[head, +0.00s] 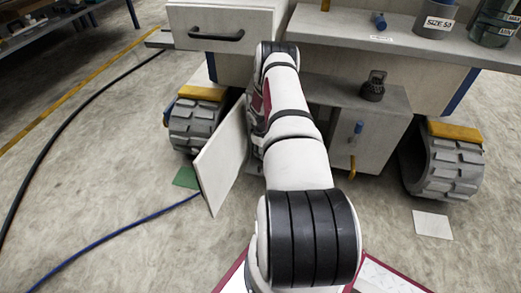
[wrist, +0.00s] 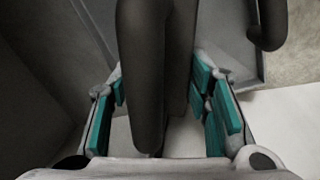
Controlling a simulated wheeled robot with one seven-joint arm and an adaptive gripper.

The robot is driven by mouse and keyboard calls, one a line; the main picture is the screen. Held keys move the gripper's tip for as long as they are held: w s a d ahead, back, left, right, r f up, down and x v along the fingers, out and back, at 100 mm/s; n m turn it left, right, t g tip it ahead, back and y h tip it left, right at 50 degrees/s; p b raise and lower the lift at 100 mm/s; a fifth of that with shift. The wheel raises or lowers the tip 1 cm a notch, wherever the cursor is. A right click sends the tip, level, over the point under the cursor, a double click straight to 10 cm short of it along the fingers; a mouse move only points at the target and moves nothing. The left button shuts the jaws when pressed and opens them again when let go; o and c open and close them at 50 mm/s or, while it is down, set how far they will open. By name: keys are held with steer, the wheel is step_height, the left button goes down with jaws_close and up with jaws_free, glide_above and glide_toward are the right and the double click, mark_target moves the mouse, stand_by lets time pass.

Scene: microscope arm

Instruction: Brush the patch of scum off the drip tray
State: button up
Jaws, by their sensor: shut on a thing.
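In the wrist view my gripper (wrist: 160,85), with teal pads on its fingers, is shut on a long dark grey bar-like thing (wrist: 145,70). It fills the middle of the view and its far end runs out of the top edge; I cannot tell for sure that it is a brush. In the head view my arm hides most of the gripper, beside the open cabinet door. A grey surface with a raised edge (wrist: 262,75) lies beyond the right finger; I cannot tell whether it is the drip tray. No patch of scum can be made out.
A dark curved piece (wrist: 268,25) hangs at the wrist view's upper right. In the head view a pale door panel (head: 221,160) stands open left of my arm. A drawer (head: 225,15) juts out above. Chunky wheels (head: 447,165) flank the cabinet (head: 365,140).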

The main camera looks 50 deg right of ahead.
steer(key=shift+s+d, duration=0.3)
steer(key=shift+s, duration=0.35)
steer(key=shift+s+f, duration=0.1)
steer(key=shift+w+a+f, duration=0.1)
steer(key=shift+w+a, duration=0.25)
steer(key=shift+w, duration=0.5)
steer(key=shift+w+a, duration=0.35)
steer(key=shift+w, duration=0.5)
jaws_close()
steer(key=shift+s+d, duration=0.35)
steer(key=shift+s, duration=0.45)
steer(key=shift+s+d, duration=0.3)
steer(key=shift+s, duration=0.45)
steer(key=shift+s+f, duration=0.1)
steer(key=shift+f, duration=0.1)
steer(key=shift+w+a+f, duration=0.1)
steer(key=shift+w+a, duration=0.25)
steer(key=shift+w, duration=0.5)
steer(key=shift+w+a+f, duration=0.1)
steer(key=shift+w+a, duration=0.2)
steer(key=shift+w, duration=0.5)
